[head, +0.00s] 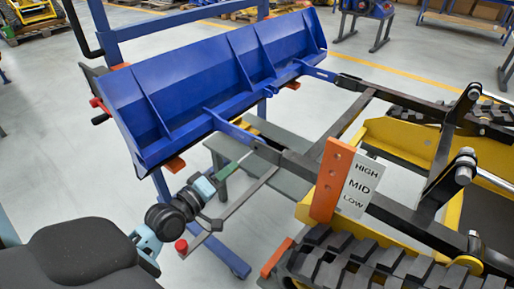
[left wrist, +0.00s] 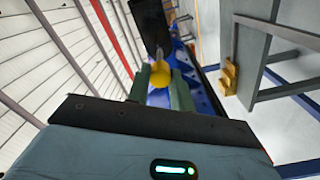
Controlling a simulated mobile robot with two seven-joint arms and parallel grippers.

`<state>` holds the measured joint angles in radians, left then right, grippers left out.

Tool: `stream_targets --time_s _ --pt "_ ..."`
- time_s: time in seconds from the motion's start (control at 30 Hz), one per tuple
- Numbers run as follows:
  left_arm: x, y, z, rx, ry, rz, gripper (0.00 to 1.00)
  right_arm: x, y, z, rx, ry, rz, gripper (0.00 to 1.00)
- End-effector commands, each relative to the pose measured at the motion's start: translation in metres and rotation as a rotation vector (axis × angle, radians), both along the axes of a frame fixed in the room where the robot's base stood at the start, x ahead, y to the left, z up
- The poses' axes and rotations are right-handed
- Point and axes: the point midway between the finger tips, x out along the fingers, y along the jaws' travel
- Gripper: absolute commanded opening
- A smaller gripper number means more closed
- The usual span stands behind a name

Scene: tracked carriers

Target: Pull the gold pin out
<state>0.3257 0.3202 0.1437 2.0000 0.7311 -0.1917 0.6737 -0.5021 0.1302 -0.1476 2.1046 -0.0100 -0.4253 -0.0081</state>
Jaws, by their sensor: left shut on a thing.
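The gold pin (left wrist: 161,74) shows in the left wrist view as a rounded yellow head between my two green fingers. My left gripper (left wrist: 160,88) is shut on it; in the head view the gripper (head: 232,167) reaches in from the lower left to the near loader arm (head: 292,160). A black plate (left wrist: 150,24) lies just beyond the pin. In the head view I cannot make out the pin beside the fingers. How deep it sits is hidden. My right gripper is in neither view.
The blue bucket (head: 203,112) stands at the ends of the loader arms. An orange bracket (head: 331,180) with a HIGH/MID/LOW sign (head: 361,187) stands on the near arm. A red knob (head: 181,246) on a grey bar is below my gripper. Black tracks (head: 345,262) are at lower right.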

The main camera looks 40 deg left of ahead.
Motion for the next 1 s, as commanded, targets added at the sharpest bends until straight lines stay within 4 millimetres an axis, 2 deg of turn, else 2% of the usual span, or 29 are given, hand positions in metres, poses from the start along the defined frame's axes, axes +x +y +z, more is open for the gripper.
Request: stream_targets --time_s 0.53,0.87,0.9,1.0 --pt "-0.032 0.003 0.0 0.001 0.0 -0.001 0.0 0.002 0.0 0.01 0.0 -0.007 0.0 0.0" --pt "-0.035 0.003 0.0 0.0 -0.001 0.0 0.0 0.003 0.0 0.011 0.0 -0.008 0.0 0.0" --pt "-0.035 0.003 0.0 0.0 -0.001 0.0 0.18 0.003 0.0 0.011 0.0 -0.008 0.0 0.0" --pt "-0.035 0.003 0.0 0.0 -0.001 0.0 0.05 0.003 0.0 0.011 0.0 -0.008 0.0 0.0"
